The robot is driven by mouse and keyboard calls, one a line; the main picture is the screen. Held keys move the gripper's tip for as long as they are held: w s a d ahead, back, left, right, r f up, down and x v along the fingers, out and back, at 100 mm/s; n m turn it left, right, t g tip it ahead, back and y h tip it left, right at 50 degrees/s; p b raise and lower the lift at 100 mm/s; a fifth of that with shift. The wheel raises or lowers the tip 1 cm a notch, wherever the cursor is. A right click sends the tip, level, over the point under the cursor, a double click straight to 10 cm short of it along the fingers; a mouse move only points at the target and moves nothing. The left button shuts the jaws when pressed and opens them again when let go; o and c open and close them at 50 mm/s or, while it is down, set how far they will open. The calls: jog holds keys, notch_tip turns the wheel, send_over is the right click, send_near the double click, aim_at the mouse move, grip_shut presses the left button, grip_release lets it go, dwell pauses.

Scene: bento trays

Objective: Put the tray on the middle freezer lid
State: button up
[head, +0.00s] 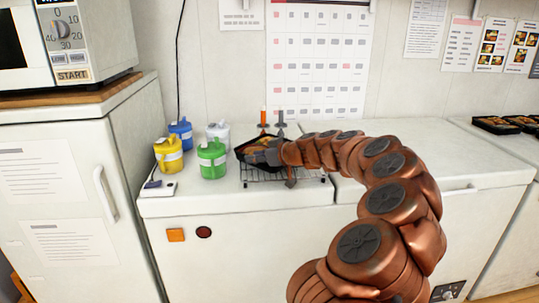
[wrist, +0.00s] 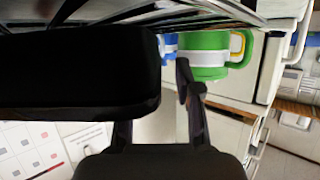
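A black bento tray (head: 243,143) with food in it sits tilted at the wire rack (head: 262,180) on the left freezer lid. My gripper (head: 268,153) is at the tray's right side. In the wrist view a large black shape, apparently the tray (wrist: 75,75), fills the upper left. My gripper's fingers (wrist: 155,105) stand apart; one is partly hidden by the tray, the other is clear of its edge, with a gap showing. The middle freezer lid (head: 440,152) is to the right, bare where it shows, partly behind my arm.
Yellow (head: 168,155), blue (head: 181,133), white (head: 219,132) and green (head: 212,158) mugs stand left of the rack; the green mug (wrist: 205,52) is close in the wrist view. Two small upright items stand behind the tray. More filled trays (head: 497,125) lie at far right.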

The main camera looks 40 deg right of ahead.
grip_shut()
jog(key=shift+r, duration=0.1)
dwell(0.6)
